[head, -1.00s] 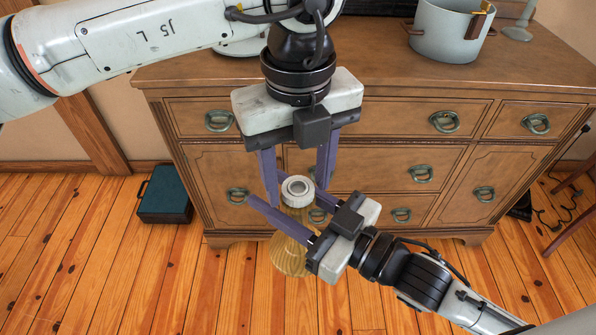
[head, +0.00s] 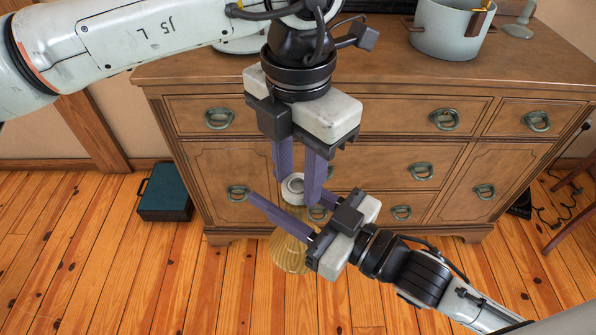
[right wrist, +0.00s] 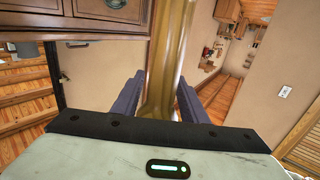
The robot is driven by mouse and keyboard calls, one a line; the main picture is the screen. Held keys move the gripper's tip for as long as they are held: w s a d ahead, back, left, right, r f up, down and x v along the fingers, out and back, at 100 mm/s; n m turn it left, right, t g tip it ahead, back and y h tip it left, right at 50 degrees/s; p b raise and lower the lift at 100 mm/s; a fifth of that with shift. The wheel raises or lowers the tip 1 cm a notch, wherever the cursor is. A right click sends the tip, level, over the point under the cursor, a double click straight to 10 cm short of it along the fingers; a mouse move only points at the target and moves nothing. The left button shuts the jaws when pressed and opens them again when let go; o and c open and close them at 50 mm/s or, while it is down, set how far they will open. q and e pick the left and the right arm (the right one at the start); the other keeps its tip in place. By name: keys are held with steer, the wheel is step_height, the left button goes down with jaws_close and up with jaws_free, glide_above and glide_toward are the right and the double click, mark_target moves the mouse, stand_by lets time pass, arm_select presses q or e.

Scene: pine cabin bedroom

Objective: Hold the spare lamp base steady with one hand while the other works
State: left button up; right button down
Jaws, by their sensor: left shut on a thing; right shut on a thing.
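The spare lamp base is a tall, yellowish, glossy body (head: 290,258) with a pale ring-shaped collar (head: 293,186) on top. It is held upright in front of the dresser. My left gripper (head: 298,184) comes from above and is shut on the collar, one finger on each side. My right gripper (head: 277,192) comes from the lower right and is shut on the body below the collar. In the right wrist view the lamp base (right wrist: 161,75) stands between the two purple fingers of my right gripper (right wrist: 156,90). The grip contact is partly hidden.
A wooden dresser (head: 400,105) with ring-handled drawers stands close behind. A grey pot (head: 447,30) sits on its top at the right. A dark green case (head: 166,192) lies on the plank floor at left. The left floor is mostly clear.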

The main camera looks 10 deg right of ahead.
arm_select(q)
steer(key=m, duration=0.8)
steer(key=shift+m, duration=0.4)
steer(key=m, duration=0.6)
steer(key=shift+m, duration=0.3)
steer(key=o, duration=1.2)
steer(key=shift+c, duration=0.2)
steer(key=shift+r, duration=2.25)
steer(key=shift+c, duration=0.3)
